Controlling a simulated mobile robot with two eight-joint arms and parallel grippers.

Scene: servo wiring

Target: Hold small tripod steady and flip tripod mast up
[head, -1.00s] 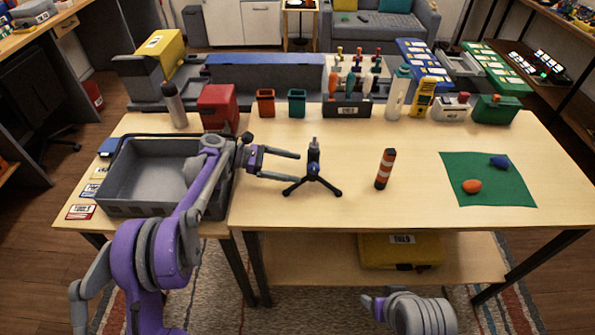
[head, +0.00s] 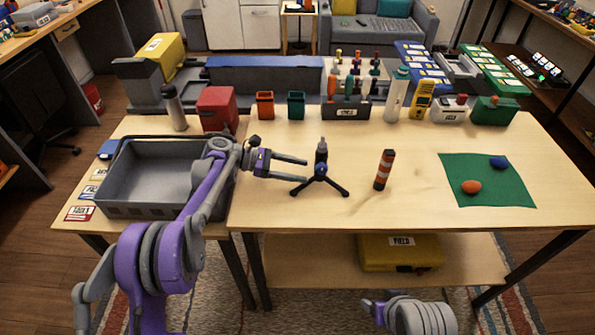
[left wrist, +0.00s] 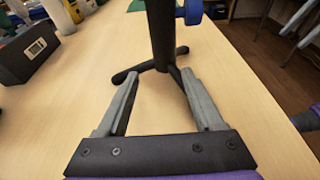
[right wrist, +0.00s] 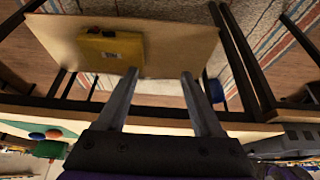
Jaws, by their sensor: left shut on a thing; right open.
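The small tripod (head: 321,168) stands on spread dark legs near the middle of the table. My right gripper (right wrist: 155,80) is open and empty, below the table's front edge. In the head view, the right arm shows at the bottom right.
An orange-and-black striped cylinder (head: 384,170) stands right of the tripod. A grey bin (head: 150,207) is at the left. A green mat (head: 510,190) with an orange and a blue item lies at the right. Containers and tools line the back. A yellow case (head: 400,255) is on the lower shelf.

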